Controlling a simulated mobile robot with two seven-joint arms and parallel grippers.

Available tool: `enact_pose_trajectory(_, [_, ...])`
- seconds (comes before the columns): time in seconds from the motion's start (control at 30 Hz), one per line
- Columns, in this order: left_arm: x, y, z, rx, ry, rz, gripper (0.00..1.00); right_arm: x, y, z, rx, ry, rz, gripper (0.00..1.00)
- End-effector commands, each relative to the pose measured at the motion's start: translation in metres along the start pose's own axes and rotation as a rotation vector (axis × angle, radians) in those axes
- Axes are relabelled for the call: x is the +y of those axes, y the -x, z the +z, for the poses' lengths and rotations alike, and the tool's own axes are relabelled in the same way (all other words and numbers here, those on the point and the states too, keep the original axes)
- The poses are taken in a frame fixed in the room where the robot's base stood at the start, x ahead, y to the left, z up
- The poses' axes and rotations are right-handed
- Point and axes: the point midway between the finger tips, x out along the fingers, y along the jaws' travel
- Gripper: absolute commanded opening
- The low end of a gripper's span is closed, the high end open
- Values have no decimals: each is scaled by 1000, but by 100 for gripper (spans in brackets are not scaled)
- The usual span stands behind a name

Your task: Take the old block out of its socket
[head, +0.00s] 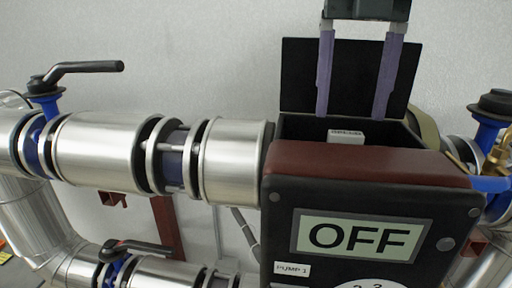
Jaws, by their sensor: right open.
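The block (345,137) shows as a small light grey piece with dark markings, inside the open top of the pump box (366,166). Only its upper part is visible; the socket around it is hidden by the box's front edge. My right gripper (350,115) comes down from the top with its two purple fingers spread wide. Its fingertips are just above and behind the block in the picture, one to each side, with nothing between them. I cannot tell how far apart in depth they are. My left gripper is not in view.
The box's black lid (352,65) stands open behind the fingers. The box front has an OFF display (357,237). Thick metal pipes (103,150) run to the left, with a black-handled valve (84,70). Another valve (492,105) stands close on the right.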

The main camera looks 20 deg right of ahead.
Motion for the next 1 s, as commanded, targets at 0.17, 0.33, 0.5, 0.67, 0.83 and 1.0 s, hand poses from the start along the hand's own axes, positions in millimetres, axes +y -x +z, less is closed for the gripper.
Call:
enact_pose_trajectory(0.17, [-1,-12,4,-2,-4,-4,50,0,-19,1,1,1,1,70])
enact_pose_trajectory(0.33, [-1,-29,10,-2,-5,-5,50,0,-49,3,1,1,2,70])
enact_pose_trajectory(0.5, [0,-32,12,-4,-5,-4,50,0,-58,3,1,2,3,70])
enact_pose_trajectory(0.67, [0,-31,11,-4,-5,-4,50,0,-56,3,1,2,3,68])
enact_pose_trajectory(0.83, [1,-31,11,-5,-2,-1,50,0,-56,3,1,2,3,49])
enact_pose_trajectory(1.0, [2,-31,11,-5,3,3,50,0,-56,3,1,2,3,30])
